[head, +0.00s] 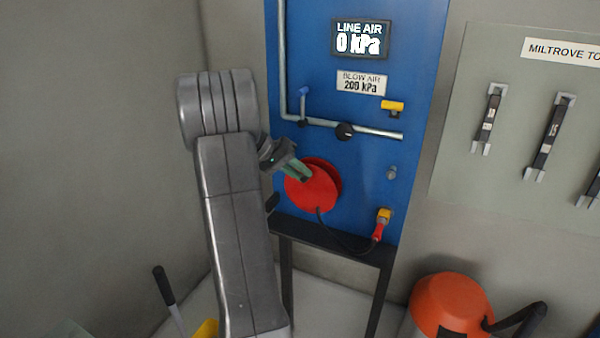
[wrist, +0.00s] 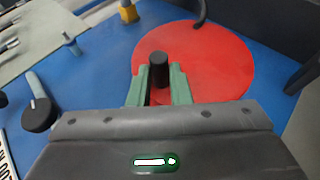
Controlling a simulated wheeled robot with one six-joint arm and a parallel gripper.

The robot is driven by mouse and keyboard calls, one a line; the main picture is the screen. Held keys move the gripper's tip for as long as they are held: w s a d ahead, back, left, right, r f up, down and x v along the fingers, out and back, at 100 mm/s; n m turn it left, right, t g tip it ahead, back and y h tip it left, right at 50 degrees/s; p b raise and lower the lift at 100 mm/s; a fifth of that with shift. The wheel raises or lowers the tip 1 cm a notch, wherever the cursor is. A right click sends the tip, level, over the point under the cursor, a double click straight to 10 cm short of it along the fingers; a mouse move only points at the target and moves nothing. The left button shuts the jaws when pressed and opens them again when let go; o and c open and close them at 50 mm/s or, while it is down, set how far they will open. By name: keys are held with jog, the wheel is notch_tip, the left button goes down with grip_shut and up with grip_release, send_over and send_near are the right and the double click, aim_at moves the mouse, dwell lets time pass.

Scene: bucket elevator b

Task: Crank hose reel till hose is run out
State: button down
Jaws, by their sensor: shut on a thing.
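The red hose reel (head: 315,190) is mounted on the blue panel, and its round face (wrist: 215,60) fills the middle of the wrist view. A black crank knob (wrist: 158,70) stands out from the face, off its centre. My gripper (head: 303,174) reaches the reel from the left, and its green fingers (wrist: 160,84) are shut around the knob, one on each side. A black hose (head: 338,238) hangs in a short loop from the reel to a red and yellow fitting (head: 380,225) at the lower right of the panel. In the head view my fingers hide the knob.
An orange vacuum (head: 448,300) stands at the lower right.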

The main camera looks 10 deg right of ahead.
jog(key=c, duration=1.3)
grip_release()
jog(key=shift+a, duration=0.1)
jog(key=v, duration=1.3)
jog(key=shift+w+a+r+b, duration=0.1)
jog(key=shift+a+r+b, duration=0.2)
jog(key=shift+b, duration=0.1)
jog(key=shift+d+f, duration=0.1)
jog(key=shift+d, duration=0.05)
jog(key=x, duration=1.3)
jog(key=shift+d+f+p, duration=0.2)
jog(key=shift+d+p, duration=0.05)
jog(key=shift+p, duration=0.15)
